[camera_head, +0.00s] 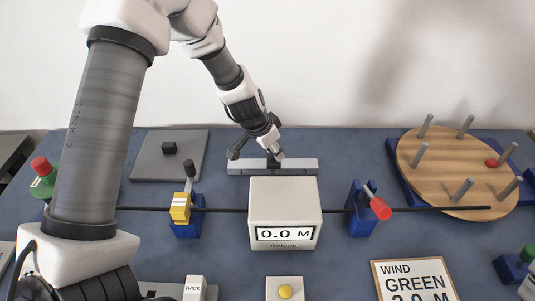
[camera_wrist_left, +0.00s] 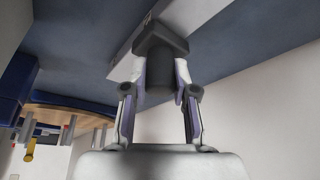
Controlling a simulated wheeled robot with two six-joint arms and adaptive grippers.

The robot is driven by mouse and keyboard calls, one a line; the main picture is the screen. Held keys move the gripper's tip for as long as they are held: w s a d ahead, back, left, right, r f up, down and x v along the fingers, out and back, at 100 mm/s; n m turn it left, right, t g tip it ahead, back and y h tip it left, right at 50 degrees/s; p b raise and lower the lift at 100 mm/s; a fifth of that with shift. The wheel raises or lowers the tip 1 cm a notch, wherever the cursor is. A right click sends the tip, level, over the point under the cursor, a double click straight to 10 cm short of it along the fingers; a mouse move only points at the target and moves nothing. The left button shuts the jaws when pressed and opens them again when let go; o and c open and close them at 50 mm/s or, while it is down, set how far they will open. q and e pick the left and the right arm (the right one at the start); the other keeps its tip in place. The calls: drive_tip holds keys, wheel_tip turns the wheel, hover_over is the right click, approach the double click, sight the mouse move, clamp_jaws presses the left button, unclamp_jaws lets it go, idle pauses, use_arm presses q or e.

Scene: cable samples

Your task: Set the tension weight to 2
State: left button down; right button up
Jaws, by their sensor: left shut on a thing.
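A light grey rail (camera_head: 300,167) lies on the table behind the white meter box (camera_head: 285,200), whose display reads 0.0 M. A black slider knob (camera_head: 273,161) sits near the middle of the rail. My left gripper (camera_head: 269,152) reaches down from above and is shut on this knob. In the left wrist view the two fingers press on both sides of the dark round knob (camera_wrist_left: 158,72), with its block against the rail (camera_wrist_left: 185,22). My right gripper is not in view.
A black cable (camera_head: 335,210) runs through the meter between a yellow clamp (camera_head: 180,208) and a red-handled clamp (camera_head: 380,207). A wooden pegged disc (camera_head: 440,165) stands at right, a grey plate (camera_head: 150,168) at back left. A yellow button (camera_head: 285,291) and WIND GREEN card (camera_head: 412,270) are in front.

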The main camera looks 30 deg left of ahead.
use_arm(q)
drive_tip(key=c, duration=0.9)
unclamp_jaws()
drive_tip(key=shift+a, duration=0.1)
drive_tip(key=shift+s+r, duration=0.1)
drive_tip(key=shift+r, duration=0.05)
drive_tip(key=v, duration=0.7)
drive_tip(key=shift+r, duration=0.1)
